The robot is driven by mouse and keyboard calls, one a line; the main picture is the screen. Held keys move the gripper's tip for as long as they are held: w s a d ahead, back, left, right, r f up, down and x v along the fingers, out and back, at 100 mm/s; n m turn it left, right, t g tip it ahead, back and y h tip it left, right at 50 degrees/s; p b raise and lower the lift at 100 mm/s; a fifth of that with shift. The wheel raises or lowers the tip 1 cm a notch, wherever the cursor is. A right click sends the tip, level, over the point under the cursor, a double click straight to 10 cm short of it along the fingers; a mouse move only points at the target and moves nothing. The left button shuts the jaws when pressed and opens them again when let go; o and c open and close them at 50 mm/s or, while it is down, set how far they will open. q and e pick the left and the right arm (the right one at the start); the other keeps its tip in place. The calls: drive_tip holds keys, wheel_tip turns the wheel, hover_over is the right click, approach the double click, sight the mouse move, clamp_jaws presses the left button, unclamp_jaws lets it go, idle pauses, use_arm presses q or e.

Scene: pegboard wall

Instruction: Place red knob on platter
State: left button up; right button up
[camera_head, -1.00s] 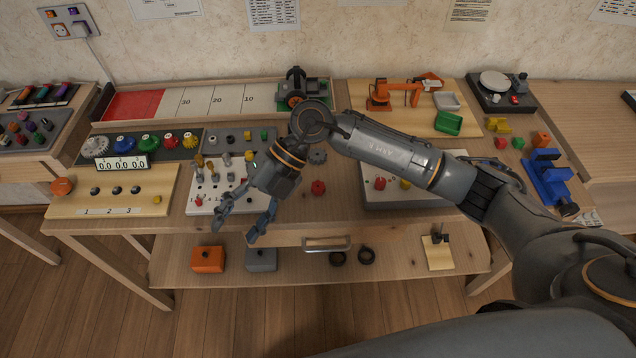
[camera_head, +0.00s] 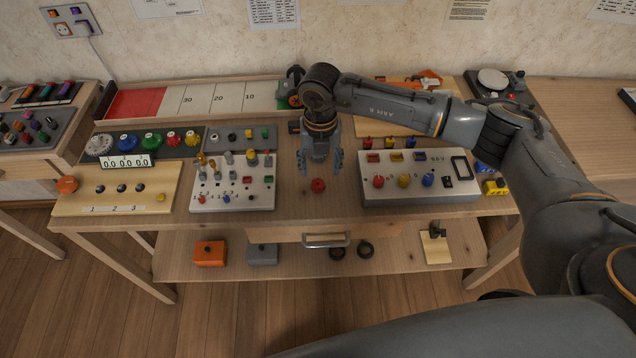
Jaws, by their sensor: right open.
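A small red knob (camera_head: 318,185) lies loose on the wooden bench, between the white peg panel and the grey control box. My right gripper (camera_head: 320,169) hangs just above and behind it in the picture, pointing down. Its fingers are spread and empty, and I cannot tell its exact height over the knob. A round white disc, which looks like the platter (camera_head: 492,82), sits on a dark base at the back right, partly beside my right arm. My left gripper is not in view.
The white peg panel (camera_head: 232,196) with knobs and pegs stands left of the red knob. The grey control box (camera_head: 425,192), with red, yellow and blue knobs, stands right. My right arm covers much of the back right bench. Bare bench lies around the red knob.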

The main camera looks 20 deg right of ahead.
sight(318, 183)
drive_tip(key=shift+a+f, duration=0.1)
drive_tip(key=shift+f, duration=0.5)
drive_tip(key=f+p, duration=0.1)
drive_tip(key=f, duration=0.3)
drive_tip(key=shift+a+f, duration=0.15)
drive_tip(key=shift+a, duration=0.05)
drive_tip(key=shift+c, duration=0.5)
drive_tip(key=c, duration=0.8)
drive_tip(key=shift+c, duration=0.2)
